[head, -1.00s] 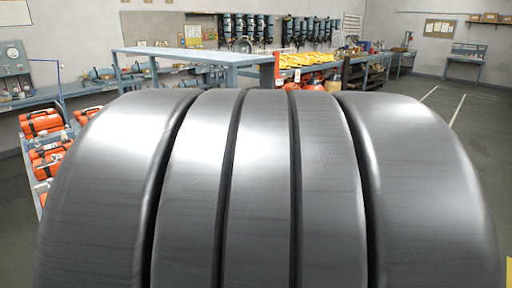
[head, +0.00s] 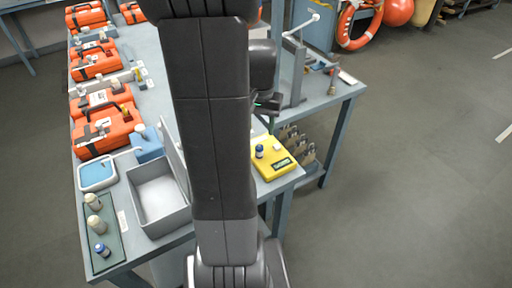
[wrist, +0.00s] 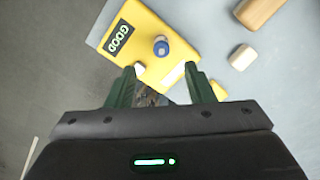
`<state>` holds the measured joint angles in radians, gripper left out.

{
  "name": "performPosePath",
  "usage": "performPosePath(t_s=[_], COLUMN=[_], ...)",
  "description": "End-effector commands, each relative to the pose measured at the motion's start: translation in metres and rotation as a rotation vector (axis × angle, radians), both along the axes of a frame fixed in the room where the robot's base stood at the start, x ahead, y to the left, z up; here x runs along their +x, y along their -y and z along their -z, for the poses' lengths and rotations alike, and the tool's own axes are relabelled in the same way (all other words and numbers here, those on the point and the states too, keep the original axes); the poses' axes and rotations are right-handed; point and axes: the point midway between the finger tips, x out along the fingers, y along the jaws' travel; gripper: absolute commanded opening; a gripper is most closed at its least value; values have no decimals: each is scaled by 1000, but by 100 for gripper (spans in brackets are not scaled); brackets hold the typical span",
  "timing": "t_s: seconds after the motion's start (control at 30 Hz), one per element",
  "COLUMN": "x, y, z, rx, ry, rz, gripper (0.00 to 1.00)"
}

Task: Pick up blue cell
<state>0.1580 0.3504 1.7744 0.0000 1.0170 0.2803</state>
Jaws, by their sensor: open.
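In the head view this cell (head: 259,152) is upright on the yellow tester (head: 270,172), beside a small cream piece (head: 277,147). Another blue-banded cell (head: 102,250) stands on the dark mat at the bench's front left. My gripper (wrist: 162,82) is open and empty. Its green fingers point toward the tester, and the blue cell lies beyond the fingertips, between their lines. In the head view my arm partly hides the gripper.
A grey open bin (head: 158,222) and pale cells (head: 94,202) are at the bench's left. Orange cases (head: 103,132) line the left edge. A post with a white-tipped arm (head: 299,72) rises behind the tester. Floor at right is clear.

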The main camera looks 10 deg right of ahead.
Motion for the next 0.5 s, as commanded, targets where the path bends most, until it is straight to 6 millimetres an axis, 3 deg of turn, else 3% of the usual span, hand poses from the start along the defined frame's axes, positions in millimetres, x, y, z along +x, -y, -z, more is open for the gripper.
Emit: performPosePath(t_s=[0.2, 0.5], x=[0, 1], y=[0, 0], z=[37, 57], rx=[1, 0], ry=[-4, -3], rz=[-1, -1], gripper=[48, 48])
